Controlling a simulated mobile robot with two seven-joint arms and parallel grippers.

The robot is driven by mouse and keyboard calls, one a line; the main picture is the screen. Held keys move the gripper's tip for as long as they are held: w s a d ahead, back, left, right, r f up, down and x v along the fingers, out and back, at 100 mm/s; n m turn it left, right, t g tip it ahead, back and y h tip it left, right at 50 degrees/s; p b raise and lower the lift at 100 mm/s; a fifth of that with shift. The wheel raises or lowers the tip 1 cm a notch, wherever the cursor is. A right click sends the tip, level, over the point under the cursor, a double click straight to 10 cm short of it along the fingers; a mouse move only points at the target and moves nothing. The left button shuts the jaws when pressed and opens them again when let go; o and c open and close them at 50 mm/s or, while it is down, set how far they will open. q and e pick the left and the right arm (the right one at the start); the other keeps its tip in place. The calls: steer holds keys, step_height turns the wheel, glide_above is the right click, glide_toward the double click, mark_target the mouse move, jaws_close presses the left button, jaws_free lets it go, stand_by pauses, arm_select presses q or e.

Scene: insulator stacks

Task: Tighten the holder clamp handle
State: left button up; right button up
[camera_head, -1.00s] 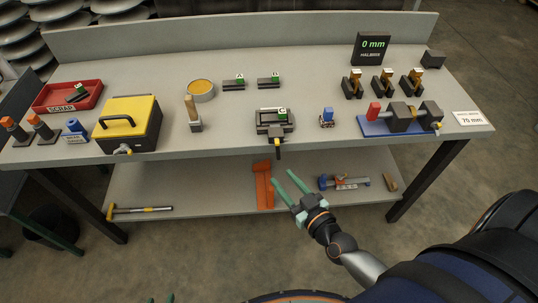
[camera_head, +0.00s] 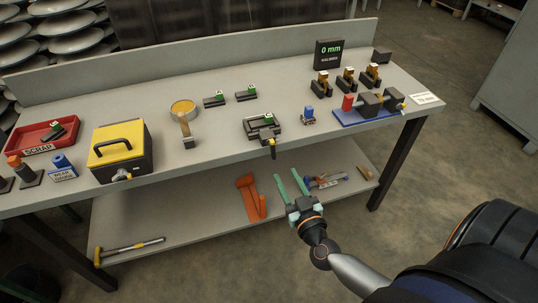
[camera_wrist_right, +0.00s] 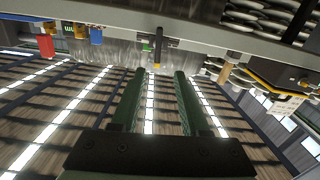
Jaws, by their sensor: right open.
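The holder (camera_head: 249,131) is a dark tray-like block near the bench's front edge, with a green-marked piece (camera_head: 268,120) in it. My left gripper is out of view.
A yellow-topped box (camera_head: 121,151) stands left, a blue fixture (camera_head: 352,118) right. The lower shelf (camera_head: 200,215) holds orange parts and a hammer. The floor before the bench is clear.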

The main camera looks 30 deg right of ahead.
mark_target(274, 150)
steer(key=b+x, duration=0.1)
steer(key=x, duration=1)
steer(key=shift+w+d+f+b, duration=0.1)
steer(key=shift+w+d+b, duration=0.15)
steer(key=shift+b, duration=0.15)
steer(key=shift+w+d, duration=0.1)
steer(key=shift+w, duration=0.15)
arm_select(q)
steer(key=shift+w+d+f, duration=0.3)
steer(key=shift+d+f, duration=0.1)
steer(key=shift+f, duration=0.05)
arm_select(e)
steer(key=shift+w, duration=0.15)
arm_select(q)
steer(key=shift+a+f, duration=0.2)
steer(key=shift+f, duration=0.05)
arm_select(e)
jaws_close()
